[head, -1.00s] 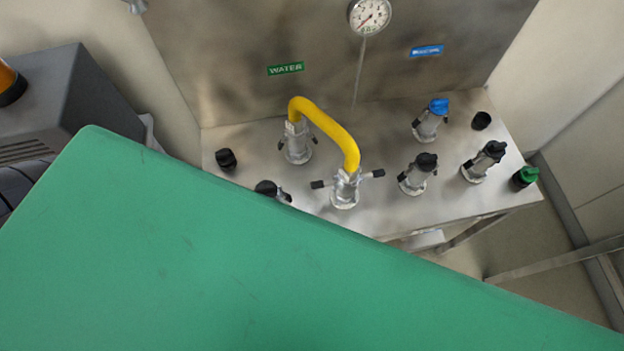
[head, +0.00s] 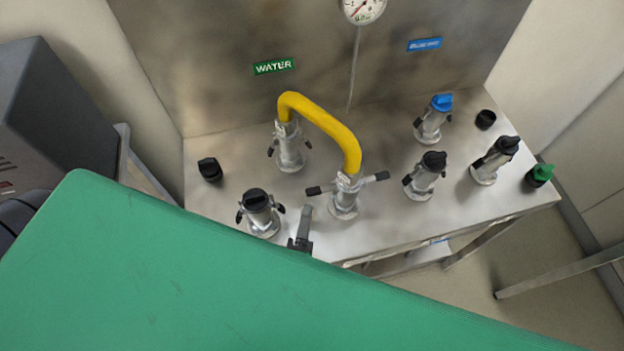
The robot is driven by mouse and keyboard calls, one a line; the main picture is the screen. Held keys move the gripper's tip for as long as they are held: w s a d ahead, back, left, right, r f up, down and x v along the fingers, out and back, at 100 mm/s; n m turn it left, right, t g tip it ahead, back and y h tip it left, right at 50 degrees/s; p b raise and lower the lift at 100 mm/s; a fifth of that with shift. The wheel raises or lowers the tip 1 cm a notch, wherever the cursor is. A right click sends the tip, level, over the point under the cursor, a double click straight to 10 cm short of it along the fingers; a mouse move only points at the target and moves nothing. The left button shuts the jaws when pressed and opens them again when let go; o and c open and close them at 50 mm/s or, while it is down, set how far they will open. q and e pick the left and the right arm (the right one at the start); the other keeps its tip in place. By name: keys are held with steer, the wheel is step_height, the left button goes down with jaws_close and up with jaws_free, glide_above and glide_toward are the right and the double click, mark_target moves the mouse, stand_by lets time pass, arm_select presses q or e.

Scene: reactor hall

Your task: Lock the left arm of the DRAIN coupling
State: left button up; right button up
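No DRAIN label can be read. The yellow hose (head: 325,124) runs from a rear coupling (head: 290,153) to a front coupling (head: 343,202), whose two arms stick out sideways. Its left arm (head: 318,190), with a black tip, points left, and its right arm (head: 376,177) points right. The rear coupling's arms hang down along its body. A grey part of my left gripper (head: 303,232) shows just below and left of the front coupling, apart from the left arm's tip. The rest of it is hidden, so its opening cannot be told. My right gripper is not in view.
A black-capped coupling (head: 259,213) stands close left of my gripper. Other capped couplings (head: 421,176) stand to the right, with a loose black cap (head: 210,169) at left. A wall with a gauge (head: 363,8) and WATER label (head: 274,66) rises behind. A green surface hides the foreground.

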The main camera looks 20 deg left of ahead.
mark_target(311, 188)
arm_select(q)
steer(key=p+x, duration=0.2)
steer(key=x, duration=0.7)
steer(key=shift+w, duration=0.15)
